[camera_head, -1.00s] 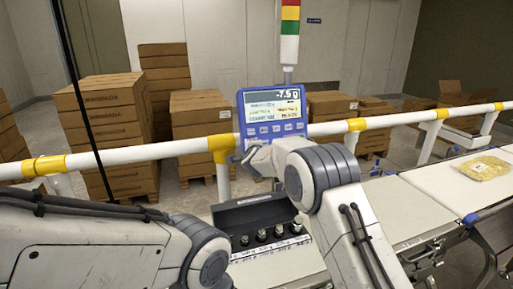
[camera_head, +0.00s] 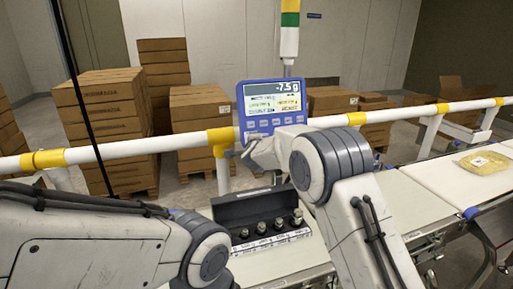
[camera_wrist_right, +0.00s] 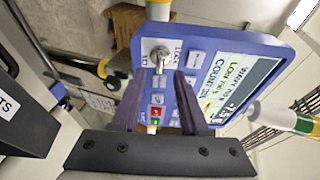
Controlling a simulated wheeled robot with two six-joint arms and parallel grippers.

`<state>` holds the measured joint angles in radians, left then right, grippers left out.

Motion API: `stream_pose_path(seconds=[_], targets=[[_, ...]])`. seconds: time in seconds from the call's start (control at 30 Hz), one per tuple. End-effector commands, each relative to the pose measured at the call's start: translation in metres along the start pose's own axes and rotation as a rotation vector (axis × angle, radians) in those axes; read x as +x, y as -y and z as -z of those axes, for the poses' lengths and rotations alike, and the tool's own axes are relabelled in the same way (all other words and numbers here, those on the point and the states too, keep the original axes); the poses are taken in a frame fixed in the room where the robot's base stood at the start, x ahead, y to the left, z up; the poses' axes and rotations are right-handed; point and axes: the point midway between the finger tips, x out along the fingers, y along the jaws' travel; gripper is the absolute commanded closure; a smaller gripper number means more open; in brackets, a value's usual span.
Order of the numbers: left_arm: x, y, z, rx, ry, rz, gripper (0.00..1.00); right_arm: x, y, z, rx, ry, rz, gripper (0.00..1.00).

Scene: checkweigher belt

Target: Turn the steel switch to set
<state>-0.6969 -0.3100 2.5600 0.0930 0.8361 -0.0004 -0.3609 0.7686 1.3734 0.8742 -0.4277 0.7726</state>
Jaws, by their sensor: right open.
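The steel switch (camera_wrist_right: 159,56) is a small metal knob with a lever on the blue indicator panel (camera_wrist_right: 180,28). In the wrist view its lever points down the picture, between my fingertips, with small lettering on either side. My right gripper (camera_wrist_right: 159,76) is open, its two dark fingers on either side of the lever with gaps visible; contact cannot be told. In the head view the blue indicator (camera_head: 271,107) reads about -7.5 g. My right gripper (camera_head: 249,151) is at its lower left corner, partly hidden by my wrist, and the switch is not clear there. My left gripper is out of view.
A white rail (camera_head: 120,149) with yellow joints runs behind. An open black case (camera_head: 246,207) with several weights lies below the indicator. A conveyor (camera_head: 440,183) with a yellow packet (camera_head: 484,162) is at right. Stacked cartons (camera_head: 103,125) stand behind; a light tower (camera_head: 290,35) rises above.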

Motion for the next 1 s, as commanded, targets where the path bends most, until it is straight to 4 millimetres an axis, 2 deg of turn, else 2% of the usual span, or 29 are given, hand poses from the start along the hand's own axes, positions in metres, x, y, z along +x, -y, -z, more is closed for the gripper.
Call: stream_pose_path(seconds=[0.03, 0.2, 0.4, 0.57, 0.87, 0.97, 1.0], targets=[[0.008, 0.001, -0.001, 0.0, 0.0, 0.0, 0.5, -0.009, -0.002, -0.001, 0.0, 0.001, 0.002, 0.56], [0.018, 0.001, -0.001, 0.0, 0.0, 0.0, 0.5, -0.042, -0.001, -0.001, 0.002, 0.001, 0.002, 0.56], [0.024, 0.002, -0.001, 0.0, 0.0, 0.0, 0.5, -0.069, 0.0, 0.0, 0.002, -0.001, 0.002, 0.56], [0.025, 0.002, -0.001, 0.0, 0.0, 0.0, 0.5, -0.078, 0.0, 0.001, 0.002, -0.001, 0.0, 0.56], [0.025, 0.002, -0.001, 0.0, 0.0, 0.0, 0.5, -0.078, 0.0, 0.001, -0.001, -0.001, -0.001, 0.56], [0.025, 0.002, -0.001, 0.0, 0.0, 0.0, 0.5, -0.083, -0.007, 0.009, -0.06, 0.014, -0.026, 0.56], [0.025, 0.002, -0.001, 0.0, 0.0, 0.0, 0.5, -0.087, -0.015, 0.015, -0.116, 0.031, -0.052, 0.56]])
